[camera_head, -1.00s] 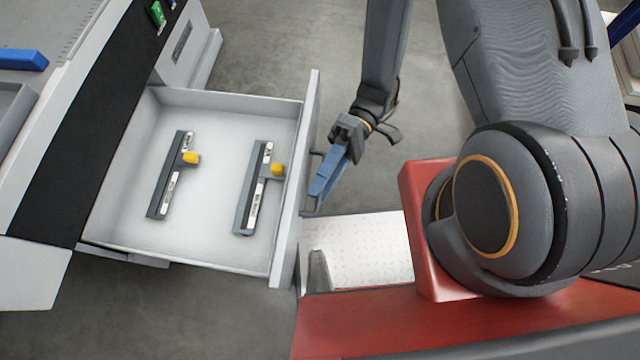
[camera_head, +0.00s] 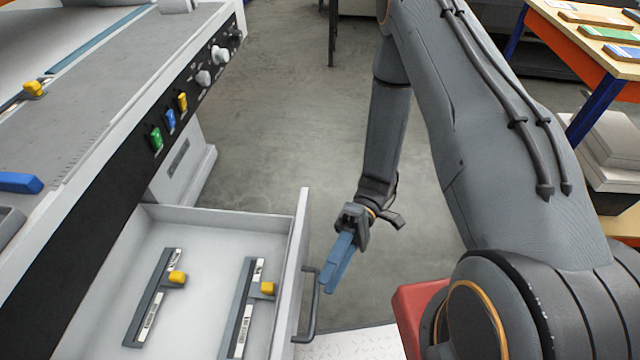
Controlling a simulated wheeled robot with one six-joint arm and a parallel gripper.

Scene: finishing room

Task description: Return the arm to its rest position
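My gripper (camera_head: 338,272) hangs at the end of my arm, just right of the open drawer's front and close to its handle. Its blue fingers point down and to the left. The fingers look close together, but from this angle I cannot tell whether they are shut, and I see nothing held in them. My arm (camera_head: 390,130) reaches down from the top of the picture, with its shoulder at the lower right.
The open drawer (camera_head: 195,222) holds two dark gauge bars (camera_head: 155,297) with yellow knobs. Its handle (camera_head: 312,305) is beside my gripper. A machine (camera_head: 130,85) with coloured switches stands left. A wooden-topped table (camera_head: 570,45) is at upper right. Grey floor (camera_head: 280,100) lies clear between.

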